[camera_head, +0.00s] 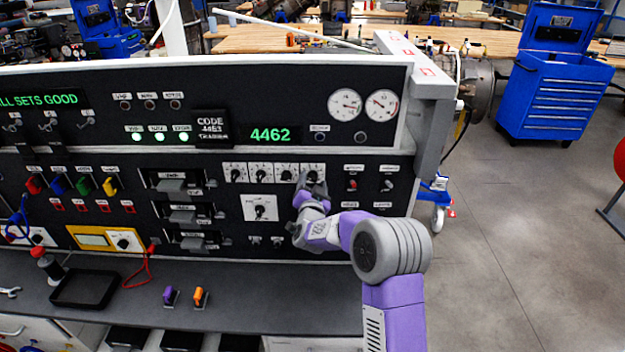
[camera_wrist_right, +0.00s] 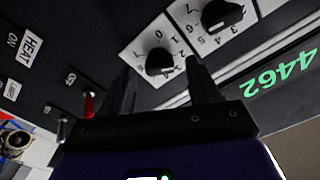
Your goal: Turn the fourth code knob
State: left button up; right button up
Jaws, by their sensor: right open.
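A row of code knobs runs along the panel's middle, each a black knob on a white dial plate. The fourth code knob (camera_wrist_right: 160,62) is the rightmost; in the head view my right gripper partly covers it. My right gripper (camera_head: 312,183) is at that knob. In the right wrist view its two open fingers stand on either side of the knob; whether they touch it I cannot tell. The third knob (camera_wrist_right: 222,15) shows just beyond. The green code display (camera_head: 271,135) reads 4462, and the code label (camera_head: 211,127) reads 4463. My left gripper is not in view.
A larger knob on a white plate (camera_head: 261,208) sits below the row. Small switches, including a red one (camera_wrist_right: 88,104), lie close to the right gripper. Two round gauges (camera_head: 345,104) are above. The grey shelf (camera_head: 260,300) juts out below the panel.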

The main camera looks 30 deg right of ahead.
jog(key=shift+w+d, duration=0.35)
jog(key=shift+w, duration=0.25)
jog(key=shift+c, duration=0.4)
jog(key=c, duration=1)
jog(key=shift+o, duration=0.2)
jog(key=shift+f+m+b, duration=0.15)
jog(key=shift+m+b, duration=0.15)
jog(key=shift+b, duration=0.4)
jog(key=m+b, duration=0.4)
jog(key=b, duration=0.4)
jog(key=shift+f+m, duration=0.1)
jog(key=shift+m, duration=0.3)
jog(key=shift+m+b, duration=1.2)
jog(key=shift+b, duration=0.25)
jog(key=shift+r, duration=0.2)
jog(key=o, duration=1)
